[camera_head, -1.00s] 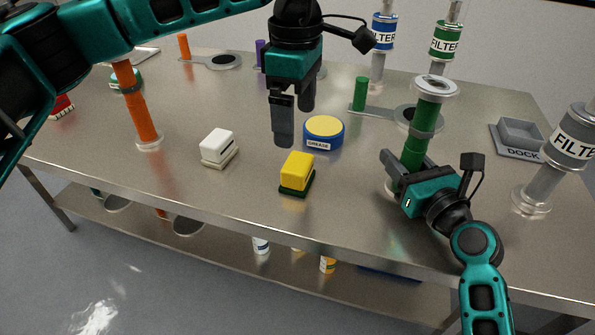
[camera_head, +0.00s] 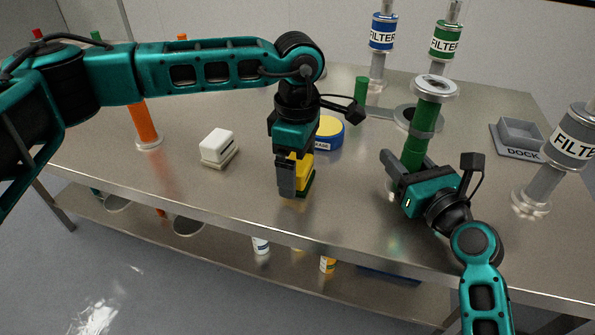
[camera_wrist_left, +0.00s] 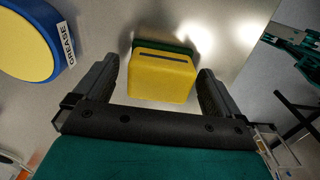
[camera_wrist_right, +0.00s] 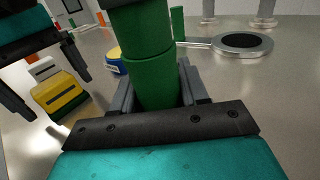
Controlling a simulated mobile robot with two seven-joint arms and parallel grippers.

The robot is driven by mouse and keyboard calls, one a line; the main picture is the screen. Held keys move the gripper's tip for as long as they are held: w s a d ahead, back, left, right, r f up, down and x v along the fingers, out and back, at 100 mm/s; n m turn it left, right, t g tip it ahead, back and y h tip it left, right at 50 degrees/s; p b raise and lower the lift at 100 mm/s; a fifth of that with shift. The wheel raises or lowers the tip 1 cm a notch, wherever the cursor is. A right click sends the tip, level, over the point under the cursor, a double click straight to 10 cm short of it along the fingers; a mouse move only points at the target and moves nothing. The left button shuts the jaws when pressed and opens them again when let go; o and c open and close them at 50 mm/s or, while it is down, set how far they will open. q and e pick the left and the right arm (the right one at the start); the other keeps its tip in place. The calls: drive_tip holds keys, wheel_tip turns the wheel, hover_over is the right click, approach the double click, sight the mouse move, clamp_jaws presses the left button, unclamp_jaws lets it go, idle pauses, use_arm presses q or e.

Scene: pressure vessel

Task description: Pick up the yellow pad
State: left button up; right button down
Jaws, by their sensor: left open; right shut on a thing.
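The yellow pad (camera_head: 305,172) has a dark green base and sits on the steel table near its front edge. My left gripper (camera_head: 296,186) is open and points down at it, hiding part of it in the head view. In the left wrist view the pad (camera_wrist_left: 161,75) lies between the two open fingers (camera_wrist_left: 158,92), with gaps on both sides. The right wrist view also shows the pad (camera_wrist_right: 57,98) near a left finger.
A white pad (camera_head: 217,147) sits to the left. The blue and yellow grease tin (camera_head: 329,132) stands just behind the yellow pad. An orange cylinder (camera_head: 145,125) is at the left, a grey dock (camera_head: 519,137) and filter column (camera_head: 553,165) at the right. The table's front edge is close.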

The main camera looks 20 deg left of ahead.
sight(298, 162)
use_arm(q)
drive_tip(key=c, duration=1.1)
drive_tip(key=shift+o, duration=0.2)
drive_tip(key=shift+r, duration=0.2)
wheel_tip(298, 162, up, 10)
drive_tip(key=shift+f, duration=0.15)
